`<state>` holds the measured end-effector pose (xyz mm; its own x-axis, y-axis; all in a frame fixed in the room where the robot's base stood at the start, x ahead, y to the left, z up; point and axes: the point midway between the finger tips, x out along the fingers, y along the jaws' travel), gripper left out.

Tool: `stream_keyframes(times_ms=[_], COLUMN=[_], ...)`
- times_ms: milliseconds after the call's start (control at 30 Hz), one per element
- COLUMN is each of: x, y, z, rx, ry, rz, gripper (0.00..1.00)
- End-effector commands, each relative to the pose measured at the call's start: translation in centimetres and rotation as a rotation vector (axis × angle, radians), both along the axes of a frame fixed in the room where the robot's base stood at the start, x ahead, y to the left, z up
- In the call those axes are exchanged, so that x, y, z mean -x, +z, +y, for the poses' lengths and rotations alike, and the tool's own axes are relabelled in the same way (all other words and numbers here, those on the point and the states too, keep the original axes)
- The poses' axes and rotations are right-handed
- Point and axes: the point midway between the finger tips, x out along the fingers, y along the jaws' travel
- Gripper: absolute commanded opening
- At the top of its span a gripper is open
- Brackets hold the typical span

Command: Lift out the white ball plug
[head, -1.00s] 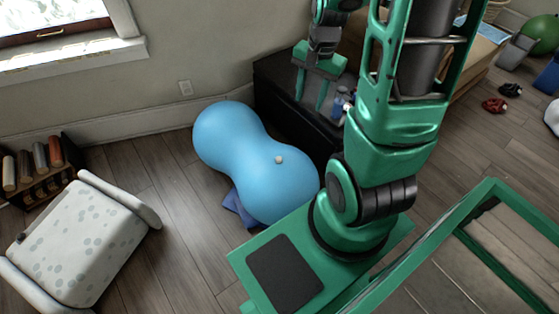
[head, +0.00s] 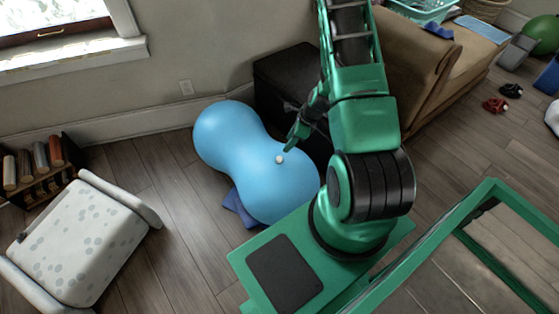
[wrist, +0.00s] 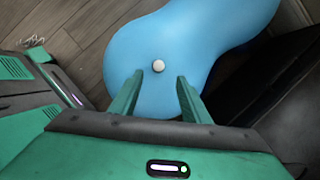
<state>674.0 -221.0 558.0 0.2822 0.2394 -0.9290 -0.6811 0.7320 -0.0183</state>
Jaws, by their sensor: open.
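The white ball plug (head: 279,159) is a small pale knob on the top of the blue peanut-shaped exercise ball (head: 222,137). In the wrist view the plug (wrist: 158,66) sits in the blue surface, just beyond my fingertips and roughly centred between them. My gripper (wrist: 155,78) is open and empty, its two green fingers apart on either side of the line to the plug. In the head view my gripper (head: 289,150) is close beside the plug on its right; the arm partly hides it.
A black box (head: 284,78) stands behind the ball, close to my arm. A spotted white chair (head: 85,240) and a small shelf of rolled items (head: 40,165) are at left. A brown sofa (head: 420,70) is at back right. Wooden floor is free left of the ball.

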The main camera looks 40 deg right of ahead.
Motion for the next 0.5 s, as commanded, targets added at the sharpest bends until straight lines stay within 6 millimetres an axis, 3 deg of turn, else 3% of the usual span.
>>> stream_keyframes(times_ms=[500], x=[-1.3], y=[-5.7], z=[1.3], rx=[-0.024], ry=[-0.056], rz=[0.004], gripper=[0.43])
